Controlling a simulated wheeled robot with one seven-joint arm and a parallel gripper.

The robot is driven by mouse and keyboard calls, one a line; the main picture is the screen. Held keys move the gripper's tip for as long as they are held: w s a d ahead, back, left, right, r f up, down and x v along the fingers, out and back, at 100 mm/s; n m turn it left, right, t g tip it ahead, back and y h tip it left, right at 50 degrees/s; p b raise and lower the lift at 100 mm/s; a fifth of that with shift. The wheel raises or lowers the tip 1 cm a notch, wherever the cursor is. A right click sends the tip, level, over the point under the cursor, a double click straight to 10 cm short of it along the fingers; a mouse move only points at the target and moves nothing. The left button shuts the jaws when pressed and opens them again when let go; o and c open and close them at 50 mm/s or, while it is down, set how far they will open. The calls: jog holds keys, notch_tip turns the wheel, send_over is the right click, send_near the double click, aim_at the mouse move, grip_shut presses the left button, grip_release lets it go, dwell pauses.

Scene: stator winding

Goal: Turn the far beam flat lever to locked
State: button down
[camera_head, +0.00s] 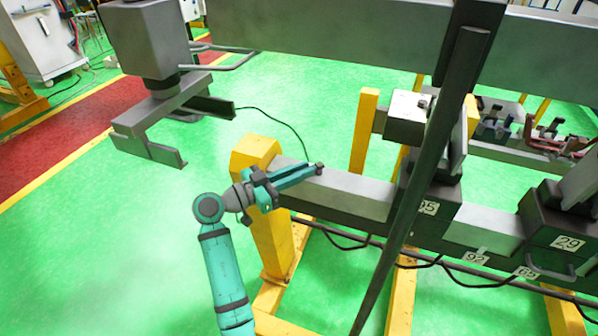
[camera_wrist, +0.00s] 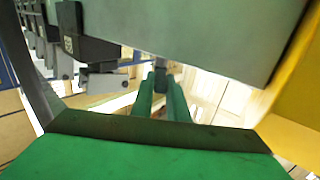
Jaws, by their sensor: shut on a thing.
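My gripper (camera_head: 316,170) reaches in from the left along the grey beam (camera_head: 352,190), just over its left end by the yellow post. Its two long teal fingers are close together, shut on a small dark piece (camera_head: 320,166) at their tips, which I take to be the flat lever. In the wrist view the fingers (camera_wrist: 161,80) point away from me, with the dark lever end (camera_wrist: 161,72) between their tips. The lever's angle and its pivot are too small and hidden to tell.
A dark slanted bar (camera_head: 420,165) crosses in front of the beam. Dark numbered blocks (camera_head: 568,238) sit along the beam to the right. A grey clamp-like fixture (camera_head: 160,105) hangs at upper left. Yellow posts (camera_head: 268,215) support the beam. Green floor is open at left.

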jog(key=c, duration=1.7)
grip_release()
jog(key=v, duration=1.1)
